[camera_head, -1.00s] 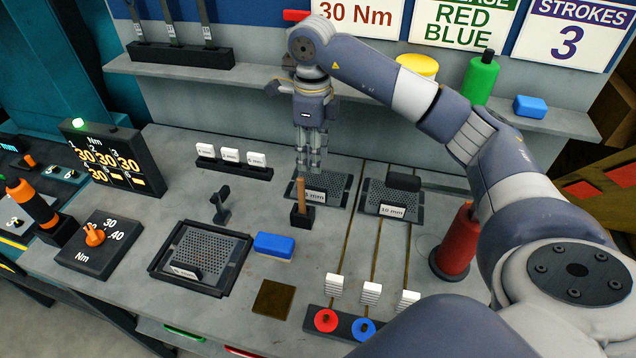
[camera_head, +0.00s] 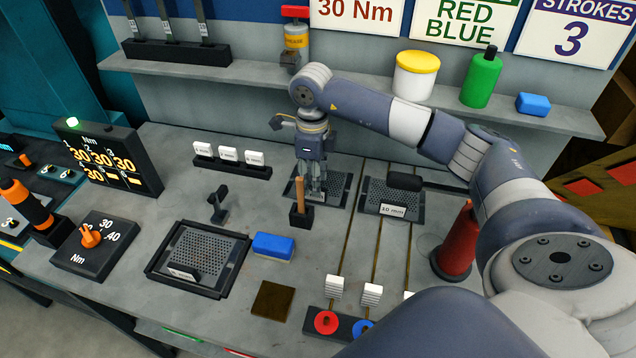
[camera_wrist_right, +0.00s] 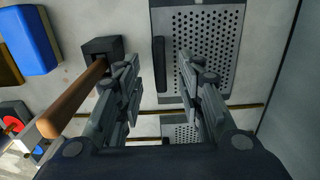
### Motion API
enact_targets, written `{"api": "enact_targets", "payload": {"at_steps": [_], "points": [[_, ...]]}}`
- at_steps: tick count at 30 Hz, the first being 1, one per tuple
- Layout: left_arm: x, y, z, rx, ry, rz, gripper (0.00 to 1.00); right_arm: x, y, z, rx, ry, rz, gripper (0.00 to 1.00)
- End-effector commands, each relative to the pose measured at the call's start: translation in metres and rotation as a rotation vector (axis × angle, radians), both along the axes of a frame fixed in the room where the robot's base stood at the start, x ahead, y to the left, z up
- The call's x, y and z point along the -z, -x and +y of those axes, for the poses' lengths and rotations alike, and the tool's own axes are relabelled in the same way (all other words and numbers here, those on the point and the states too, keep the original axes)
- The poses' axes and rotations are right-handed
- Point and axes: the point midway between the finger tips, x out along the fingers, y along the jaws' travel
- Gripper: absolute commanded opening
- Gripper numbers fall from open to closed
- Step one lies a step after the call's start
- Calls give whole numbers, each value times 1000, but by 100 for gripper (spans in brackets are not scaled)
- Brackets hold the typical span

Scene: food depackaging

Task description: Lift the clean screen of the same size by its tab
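A perforated grey screen (camera_head: 335,183) lies flat on the bench under my right gripper (camera_head: 316,197). In the right wrist view the screen (camera_wrist_right: 212,50) has an upright black tab (camera_wrist_right: 158,64) along its left edge. My right gripper (camera_wrist_right: 160,88) is open, with the tab between its fingers in that view; contact cannot be seen. My left gripper is not in view.
A wooden-handled tool in a black holder (camera_head: 301,216) stands close beside the right gripper. A blue block (camera_head: 273,246) lies nearer the front. A black post (camera_head: 218,205) stands left, and a red cone (camera_head: 456,245) stands right. The shelf (camera_head: 270,72) runs behind the arm.

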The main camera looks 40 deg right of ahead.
Motion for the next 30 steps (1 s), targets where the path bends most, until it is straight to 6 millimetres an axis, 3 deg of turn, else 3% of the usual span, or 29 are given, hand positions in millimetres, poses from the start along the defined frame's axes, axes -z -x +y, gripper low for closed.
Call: {"api": "enact_targets", "payload": {"at_steps": [3,8,16,21,30], "points": [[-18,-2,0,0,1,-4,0,12,1,-1,0,0,6,35],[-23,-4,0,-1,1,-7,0,33,1,-1,0,-1,3,35],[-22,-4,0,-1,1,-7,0,38,0,-1,-1,-1,1,35],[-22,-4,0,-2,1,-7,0,38,0,-1,-1,-1,1,0],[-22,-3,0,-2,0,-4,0,37,0,-1,-1,-1,-1,0]]}}
